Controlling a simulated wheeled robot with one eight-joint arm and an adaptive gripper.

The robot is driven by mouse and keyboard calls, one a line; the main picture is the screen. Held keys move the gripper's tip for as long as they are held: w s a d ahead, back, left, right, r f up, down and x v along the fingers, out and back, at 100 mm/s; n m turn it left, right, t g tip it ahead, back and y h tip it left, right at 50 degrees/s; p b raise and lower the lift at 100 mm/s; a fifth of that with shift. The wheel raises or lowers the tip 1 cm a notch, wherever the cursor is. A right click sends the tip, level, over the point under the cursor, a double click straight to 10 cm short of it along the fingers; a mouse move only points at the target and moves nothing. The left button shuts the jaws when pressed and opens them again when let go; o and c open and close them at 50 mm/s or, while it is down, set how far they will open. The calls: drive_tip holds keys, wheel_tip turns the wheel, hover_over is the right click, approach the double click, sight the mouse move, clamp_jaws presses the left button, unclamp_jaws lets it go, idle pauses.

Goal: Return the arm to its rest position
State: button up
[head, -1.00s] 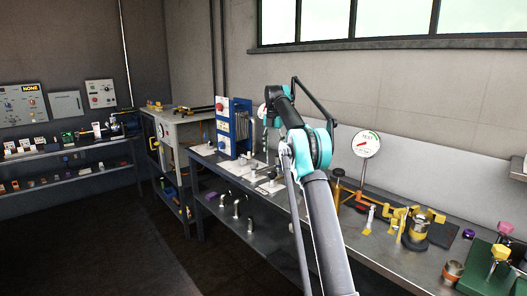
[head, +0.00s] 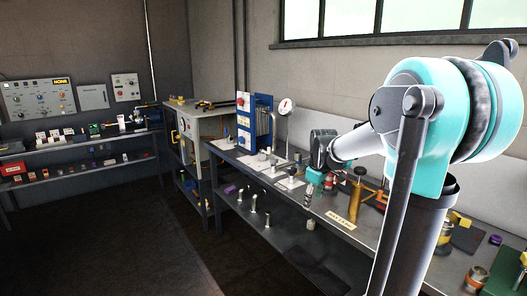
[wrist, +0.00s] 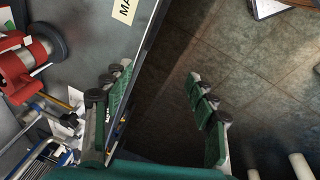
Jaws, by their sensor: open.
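My arm rises at the right of the head view, with its large teal joint close to the camera and a pale forearm reaching left over the bench. My gripper (head: 309,198) hangs at the forearm's far end, small, by the front edge of the workbench (head: 367,235). In the wrist view my gripper (wrist: 155,80) is open, with two green-padded fingers spread apart. Nothing is between them; the dark floor (wrist: 165,110) and the bench edge show in the gap. The arm hides part of the bench and wall behind it.
A yellow pump-like cylinder (head: 354,202) stands on the bench right of the gripper. A blue plate unit (head: 254,120) and a round gauge (head: 285,106) stand farther back. A red object (wrist: 25,65) lies left of the fingers. Open floor (head: 150,230) lies left of the bench.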

drive_tip(key=s+f+m, duration=0.5)
drive_tip(key=s+f, duration=0.1)
drive_tip(key=s, duration=0.6)
drive_tip(key=s+d+f+m+t, duration=0.1)
drive_tip(key=s+f+m, duration=0.3)
drive_tip(key=s+f, duration=0.3)
drive_tip(key=s, duration=0.4)
drive_tip(key=shift+s+f+m, duration=0.3)
drive_tip(key=shift+s+m, duration=0.1)
